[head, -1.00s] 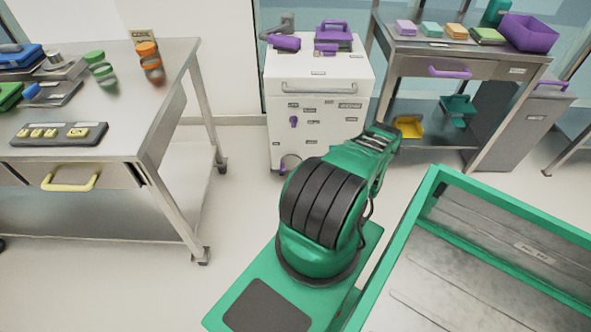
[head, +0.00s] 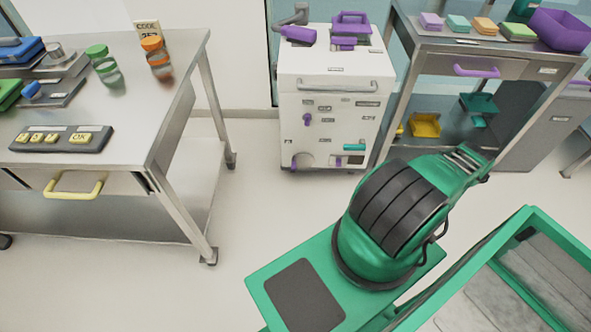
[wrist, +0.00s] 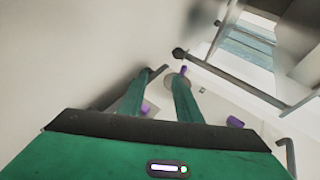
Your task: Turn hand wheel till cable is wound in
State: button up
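In the head view my gripper is hidden behind my green and black arm. No cable can be made out.
A steel table (head: 135,95) with jars and a button panel (head: 62,138) stands left. A shelved table (head: 455,55) with a purple bin (head: 560,29) stands right of the cabinet. Clear floor lies before the cabinet. A teal part (head: 354,147) shows on its lower front.

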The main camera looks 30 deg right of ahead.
jog(key=shift+o, duration=0.9)
jog(key=m+t+h, duration=0.1)
jog(key=m+h, duration=1.2)
jog(key=m, duration=2.3)
send_near(294, 168)
jog(key=x, duration=1)
jog(key=shift+w+f, duration=0.15)
jog(key=shift+w, duration=0.05)
jog(key=shift+c, duration=0.7)
